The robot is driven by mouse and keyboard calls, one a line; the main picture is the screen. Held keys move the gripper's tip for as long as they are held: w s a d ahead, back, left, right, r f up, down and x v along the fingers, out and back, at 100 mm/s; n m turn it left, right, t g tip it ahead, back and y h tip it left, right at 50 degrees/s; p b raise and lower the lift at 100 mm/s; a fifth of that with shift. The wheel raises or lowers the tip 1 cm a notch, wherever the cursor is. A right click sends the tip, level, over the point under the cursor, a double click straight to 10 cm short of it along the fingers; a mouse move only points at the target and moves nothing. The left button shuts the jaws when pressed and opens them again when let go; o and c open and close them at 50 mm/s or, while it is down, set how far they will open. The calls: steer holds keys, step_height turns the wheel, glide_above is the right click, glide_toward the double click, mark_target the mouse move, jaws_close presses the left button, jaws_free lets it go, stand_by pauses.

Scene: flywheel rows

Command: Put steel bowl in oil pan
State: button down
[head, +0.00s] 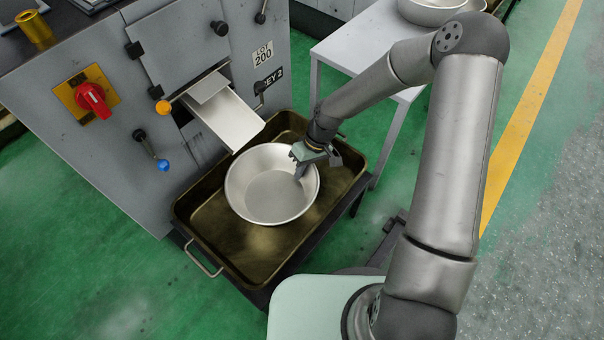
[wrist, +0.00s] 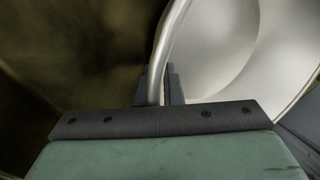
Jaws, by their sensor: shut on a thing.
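The steel bowl (head: 270,187) is a wide, shallow metal bowl, roughly level, inside the outline of the oil pan in the head view. The oil pan (head: 190,215) is a brassy rectangular tray with end handles, standing beside the grey machine. My gripper (head: 303,170) is shut on the bowl's right rim. In the wrist view the rim (wrist: 160,50) passes between my two fingers (wrist: 158,85), with the bowl's inside to the right and the dark pan to the left. I cannot tell whether the bowl's base touches the pan floor.
The grey machine (head: 110,130) stands left, with a metal chute (head: 225,115) sloping over the pan's back edge close to the bowl. A light table (head: 345,50) at the back holds another metal bowl (head: 430,12). Green floor is open at front left.

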steer(key=shift+f, duration=0.35)
steer(key=shift+f, duration=0.2)
steer(key=c, duration=1.6)
jaws_free()
steer(key=shift+o, duration=0.2)
